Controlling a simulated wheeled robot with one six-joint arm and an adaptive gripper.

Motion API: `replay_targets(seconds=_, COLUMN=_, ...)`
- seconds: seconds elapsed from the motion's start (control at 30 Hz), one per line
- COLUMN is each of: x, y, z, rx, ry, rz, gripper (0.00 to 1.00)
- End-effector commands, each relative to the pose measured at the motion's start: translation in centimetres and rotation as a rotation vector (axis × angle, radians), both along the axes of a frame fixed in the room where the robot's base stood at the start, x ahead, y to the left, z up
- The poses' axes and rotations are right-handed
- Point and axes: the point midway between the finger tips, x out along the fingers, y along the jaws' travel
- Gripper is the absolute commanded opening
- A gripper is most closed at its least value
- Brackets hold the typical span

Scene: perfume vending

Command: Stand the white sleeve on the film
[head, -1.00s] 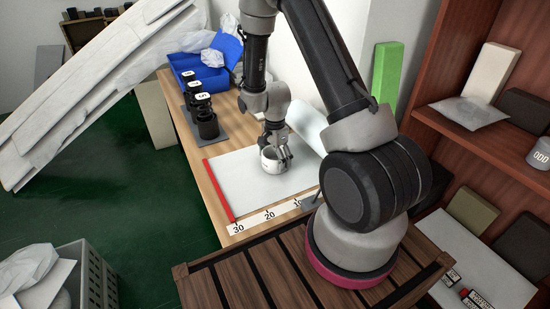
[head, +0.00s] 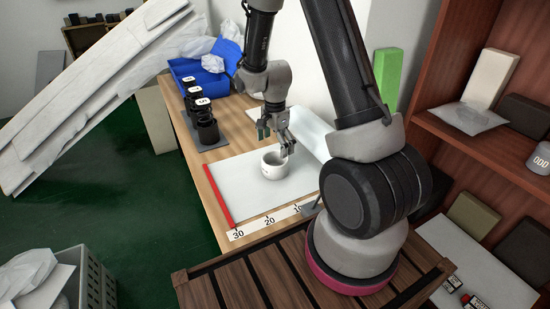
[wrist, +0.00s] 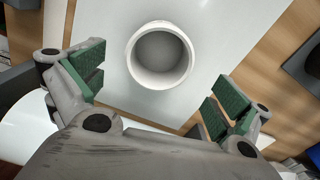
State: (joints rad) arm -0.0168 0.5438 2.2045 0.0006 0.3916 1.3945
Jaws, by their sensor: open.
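The white sleeve (head: 274,165) stands upright on the white film (head: 247,181), which lies flat on the wooden bench. In the wrist view the sleeve (wrist: 160,54) shows its open round mouth, with the film (wrist: 222,30) around it. My gripper (head: 274,133) is above and behind the sleeve, apart from it. In the wrist view its green-padded fingers (wrist: 158,88) are spread wide with nothing between them. The sleeve lies beyond the fingertips.
A red strip (head: 219,192) edges the film at left, and a numbered ruler (head: 268,219) runs along the front. Black cups (head: 206,127) stand on a grey plate behind left. A blue bin (head: 205,77) is at the back. A film roll (head: 307,132) lies at right.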

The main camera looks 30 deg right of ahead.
Motion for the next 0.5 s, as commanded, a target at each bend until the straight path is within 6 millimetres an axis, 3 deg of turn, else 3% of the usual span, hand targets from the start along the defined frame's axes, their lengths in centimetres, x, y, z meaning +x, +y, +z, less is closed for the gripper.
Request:
replay_targets(seconds=0.1, x=0.1, y=0.0, z=2.2, rx=0.0, ry=-0.003, rz=0.0, gripper=1.0)
replay_targets(seconds=0.33, x=-0.2, y=0.0, z=5.0, rx=0.0, ry=-0.011, rz=0.028, gripper=1.0)
replay_targets(seconds=0.43, x=-0.9, y=-0.1, z=8.3, rx=-0.002, ry=-0.041, rz=0.117, gripper=1.0)
replay_targets(seconds=0.5, x=-2.0, y=-0.2, z=11.6, rx=-0.007, ry=-0.074, rz=0.223, gripper=1.0)
